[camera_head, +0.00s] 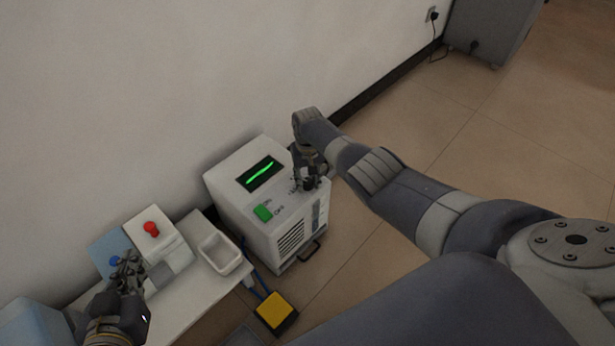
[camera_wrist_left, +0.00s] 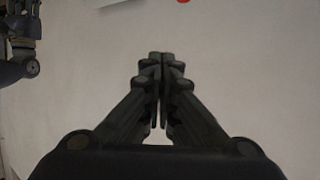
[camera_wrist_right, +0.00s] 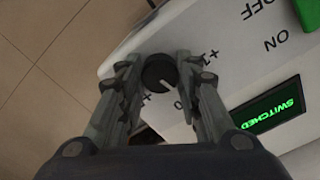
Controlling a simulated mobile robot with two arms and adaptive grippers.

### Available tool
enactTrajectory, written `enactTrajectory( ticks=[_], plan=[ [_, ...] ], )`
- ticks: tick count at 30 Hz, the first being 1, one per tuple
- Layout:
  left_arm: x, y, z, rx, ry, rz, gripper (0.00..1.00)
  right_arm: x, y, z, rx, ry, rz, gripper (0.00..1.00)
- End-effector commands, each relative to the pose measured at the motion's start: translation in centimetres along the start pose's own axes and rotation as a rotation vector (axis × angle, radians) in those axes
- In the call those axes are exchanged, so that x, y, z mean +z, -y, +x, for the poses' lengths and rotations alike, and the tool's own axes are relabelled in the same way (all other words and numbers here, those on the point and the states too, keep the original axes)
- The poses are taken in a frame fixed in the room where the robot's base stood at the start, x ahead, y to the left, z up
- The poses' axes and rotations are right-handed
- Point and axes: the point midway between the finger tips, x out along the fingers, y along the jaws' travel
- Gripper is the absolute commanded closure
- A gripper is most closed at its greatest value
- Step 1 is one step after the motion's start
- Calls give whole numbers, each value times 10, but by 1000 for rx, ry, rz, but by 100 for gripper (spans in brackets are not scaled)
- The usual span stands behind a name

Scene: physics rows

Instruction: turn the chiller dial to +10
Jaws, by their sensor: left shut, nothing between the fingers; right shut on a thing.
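The chiller (camera_head: 228,188) is a white box against the wall with a dark display (camera_head: 260,172), lit green. Its black dial (camera_wrist_right: 158,72) has a white pointer line. In the right wrist view the line points toward a printed "0", with partly hidden "+" labels on either side. My right gripper (camera_head: 309,182) is at the dial on the chiller's top; its fingers (camera_wrist_right: 155,68) are shut on the knob from both sides. My left gripper (camera_head: 128,265) is shut and empty over the side table, near a box with a red knob; its fingers meet in the left wrist view (camera_wrist_left: 160,62).
A green switch (camera_head: 263,213) marked ON and OFF is beside the dial. The display reads "SWITCHED" (camera_wrist_right: 268,116). The side table (camera_head: 185,305) holds a white tray (camera_head: 221,253) and a red-knobbed box (camera_head: 160,240). A yellow pedal (camera_head: 275,312) lies on the floor.

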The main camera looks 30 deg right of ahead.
Motion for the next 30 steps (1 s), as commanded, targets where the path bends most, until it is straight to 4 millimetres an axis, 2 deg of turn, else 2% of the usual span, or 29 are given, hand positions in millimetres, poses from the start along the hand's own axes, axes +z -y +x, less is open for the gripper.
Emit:
enactTrajectory(
  ticks=[10,29,30],
  plan=[
    [23,3,-5,-7,113,0,100,0,1,0,-1,0,171,92],
    [29,4,-7,-8,138,-1,100,-1,1,0,-2,-1,212,92],
    [29,4,-7,-8,138,-1,100,-1,1,0,-2,-1,212,59]
  ],
)
